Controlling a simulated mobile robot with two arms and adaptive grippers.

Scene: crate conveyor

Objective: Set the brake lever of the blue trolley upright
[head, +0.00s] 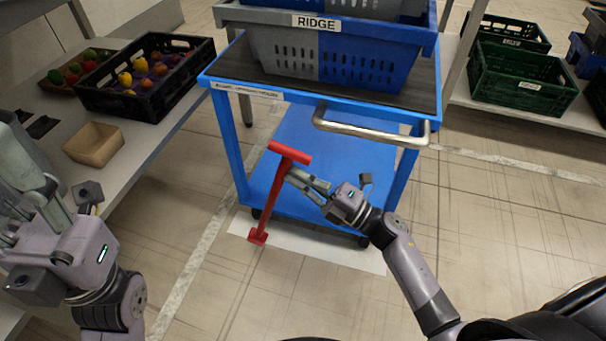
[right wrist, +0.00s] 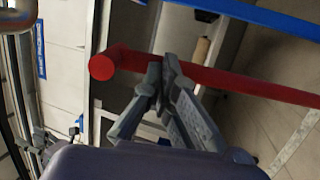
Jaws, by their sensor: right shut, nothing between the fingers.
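The red brake lever (head: 272,201) stands at the near left side of the blue trolley (head: 320,175). Its T-shaped handle is at the top and its foot is near the floor. In the head view the lever slants, its top right of its foot. My right gripper (head: 291,174) is shut and empty, its fingertips against or very close to the lever below the handle. In the right wrist view the lever (right wrist: 240,80) crosses just beyond the closed fingertips. My left gripper (head: 28,195) is at the left edge, partly cut off, away from the trolley.
A grey and blue crate labelled RIDGE (head: 300,55) sits on the trolley's top, above a metal push handle (head: 370,128). A left bench (head: 110,165) carries a black produce crate (head: 95,98) and a small box (head: 93,145). Green crates (head: 520,90) stand right.

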